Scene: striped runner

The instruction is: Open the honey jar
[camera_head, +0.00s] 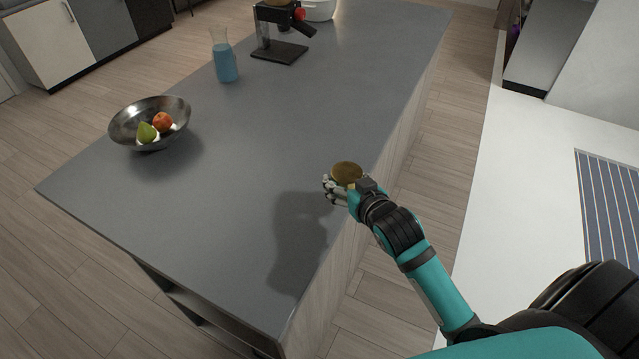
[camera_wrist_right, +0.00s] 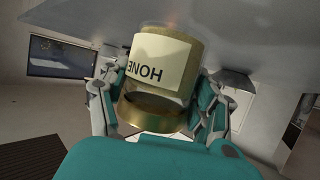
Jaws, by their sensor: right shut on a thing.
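The honey jar (camera_wrist_right: 158,70) shows in the right wrist view between my right gripper's fingers (camera_wrist_right: 155,105). It has a cream label with dark letters, seen upside down, and a gold lid (camera_wrist_right: 152,112) at the end nearer the wrist camera. The lid is on the jar. In the head view the gold round top of the jar (camera_head: 347,172) shows at my right gripper (camera_head: 340,187), which is shut on the jar at the right edge of the grey counter. I cannot tell whether the jar touches the counter. My left gripper is not in view.
The grey counter (camera_head: 240,190) is clear around the jar. A metal bowl (camera_head: 128,128) with a green and an orange fruit stands to the left. A glass carafe (camera_head: 223,60) with blue liquid and a black coffee machine (camera_head: 280,45) stand at the back.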

